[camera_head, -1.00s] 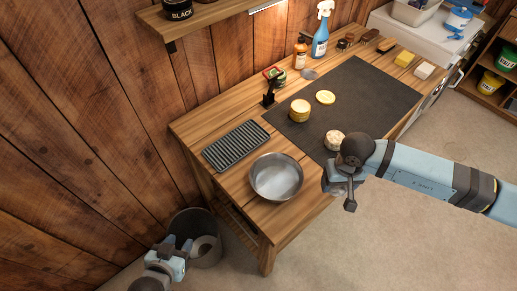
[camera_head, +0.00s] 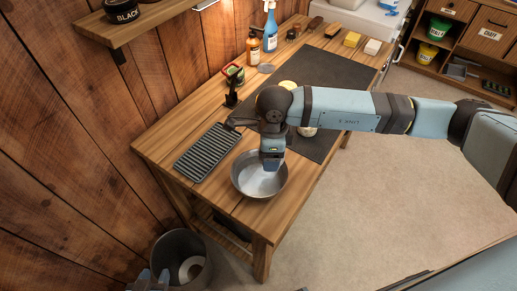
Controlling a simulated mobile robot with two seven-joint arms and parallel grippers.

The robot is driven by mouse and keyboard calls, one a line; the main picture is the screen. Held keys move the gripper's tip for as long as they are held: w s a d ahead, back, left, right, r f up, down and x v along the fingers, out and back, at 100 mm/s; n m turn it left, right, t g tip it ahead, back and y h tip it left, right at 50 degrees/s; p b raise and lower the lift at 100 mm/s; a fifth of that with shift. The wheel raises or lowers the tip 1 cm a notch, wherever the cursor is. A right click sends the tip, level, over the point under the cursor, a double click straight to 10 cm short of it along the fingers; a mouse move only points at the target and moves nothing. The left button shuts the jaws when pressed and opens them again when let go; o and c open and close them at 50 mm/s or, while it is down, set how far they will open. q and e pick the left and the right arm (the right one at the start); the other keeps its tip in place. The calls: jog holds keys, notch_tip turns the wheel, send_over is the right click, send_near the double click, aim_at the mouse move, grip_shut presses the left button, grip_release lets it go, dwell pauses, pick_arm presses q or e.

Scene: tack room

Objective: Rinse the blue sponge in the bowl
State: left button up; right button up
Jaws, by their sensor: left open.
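A round metal bowl (camera_head: 240,187) stands on the wooden table near its front left corner. My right gripper (camera_head: 271,163) points down over the bowl, its tip at or inside the far rim. Its fingers are hard to make out, and I cannot tell whether it holds anything. I see no clear blue sponge; it may be hidden by the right gripper or arm. My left gripper (camera_head: 149,281) is low at the bottom left edge, partly cut off, open, away from the table and near the floor bin.
A dark ridged rack (camera_head: 207,151) lies left of the bowl. A dark mat (camera_head: 318,143) covers the table's middle, partly under my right arm. Bottles (camera_head: 270,27) and blocks, one yellow (camera_head: 351,40), stand at the back. A bin (camera_head: 181,243) stands on the floor.

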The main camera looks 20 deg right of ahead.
jog(key=m, duration=0.1)
jog(key=a+m, duration=0.1)
jog(key=m, duration=0.1)
jog(key=r+m+b, duration=0.1)
jog(key=shift+w+a+m, duration=0.2)
jog(key=shift+w+m, duration=0.15)
jog(key=shift+m, duration=0.05)
jog(key=f+m+b, duration=0.2)
jog(key=f, duration=0.1)
jog(key=a+f+m+b, duration=0.1)
jog(key=f+m+b, duration=0.1)
jog(key=f+b, duration=0.1)
jog(key=f+m+b, duration=0.2)
jog(key=f, duration=0.1)
jog(key=shift+w+a, duration=0.2)
jog(key=shift+f+b, duration=0.65)
jog(key=shift+b, duration=0.05)
pick_arm(q)
notch_tip(320, 180, down, 8)
jog(key=shift+w+d+f+n+g+b, duration=0.25)
jog(key=shift+w+d+n+g+b, duration=0.1)
jog(key=shift+w+n, duration=0.1)
pick_arm(e)
jog(key=shift+f, duration=0.45)
pick_arm(q)
jog(key=shift+a, duration=0.2)
pick_arm(e)
jog(key=shift+a, duration=0.1)
